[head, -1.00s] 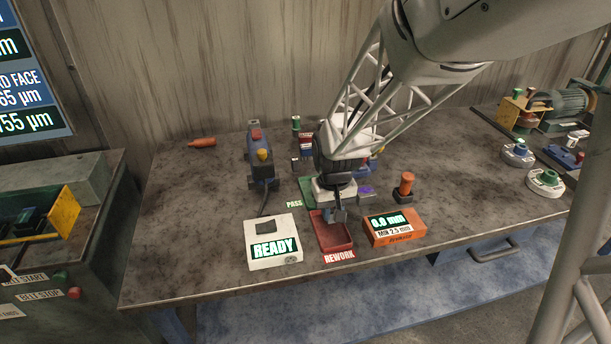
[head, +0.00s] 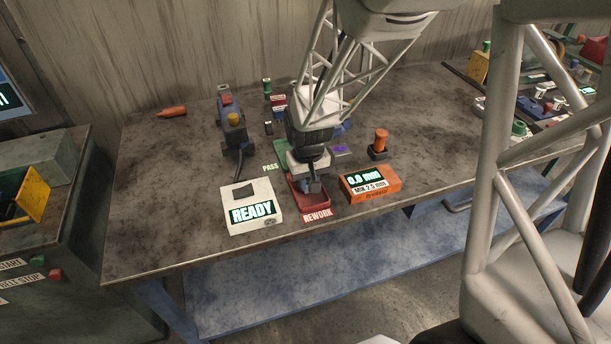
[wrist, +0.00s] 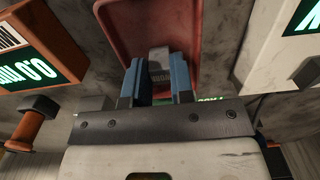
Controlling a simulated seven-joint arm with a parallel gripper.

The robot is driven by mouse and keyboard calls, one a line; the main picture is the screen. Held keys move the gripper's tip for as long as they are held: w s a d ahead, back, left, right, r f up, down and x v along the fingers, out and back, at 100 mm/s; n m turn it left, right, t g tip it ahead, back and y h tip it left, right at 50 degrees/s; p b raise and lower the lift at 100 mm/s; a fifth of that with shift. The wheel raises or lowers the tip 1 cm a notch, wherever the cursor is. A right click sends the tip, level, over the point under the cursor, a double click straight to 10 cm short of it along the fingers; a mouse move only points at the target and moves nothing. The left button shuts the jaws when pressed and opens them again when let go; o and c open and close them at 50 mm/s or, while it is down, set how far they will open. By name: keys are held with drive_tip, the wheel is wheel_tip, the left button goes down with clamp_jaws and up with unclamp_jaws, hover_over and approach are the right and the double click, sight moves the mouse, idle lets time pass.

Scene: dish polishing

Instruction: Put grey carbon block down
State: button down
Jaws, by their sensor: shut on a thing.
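My gripper (head: 313,185) points down over the red REWORK tray (head: 330,209) in the head view. In the wrist view its two blue fingers (wrist: 157,66) are shut on the small grey carbon block (wrist: 159,78), which has faint lettering on its face. The block sits between the fingertips, with the red tray (wrist: 185,22) behind it. The head view hides most of the block behind the gripper. I cannot tell whether the block touches the tray floor.
The white READY box (head: 250,206) stands left of the tray and the orange gauge (head: 371,184) right. An orange-handled tool (head: 381,141) stands behind the gauge. The green PASS tray (head: 283,148) lies behind the gripper. The left bench top is mostly clear.

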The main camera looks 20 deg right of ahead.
drive_tip(key=c, duration=1)
unclamp_jaws()
wheel_tip(320, 180, up, 12)
drive_tip(key=shift+r, duration=0.1)
idle(0.4)
drive_tip(key=s+r+t, duration=0.1)
drive_tip(key=s+r, duration=0.2)
drive_tip(key=s, duration=0.3)
drive_tip(key=s+a+r, duration=0.1)
drive_tip(key=s+r, duration=0.1)
drive_tip(key=s, duration=0.5)
drive_tip(key=s+a+r+t, duration=0.1)
drive_tip(key=s+r, duration=0.2)
drive_tip(key=s, duration=0.4)
drive_tip(key=shift+s+r+t, duration=0.25)
drive_tip(key=shift+r+t, duration=0.05)
drive_tip(key=shift+r, duration=0.05)
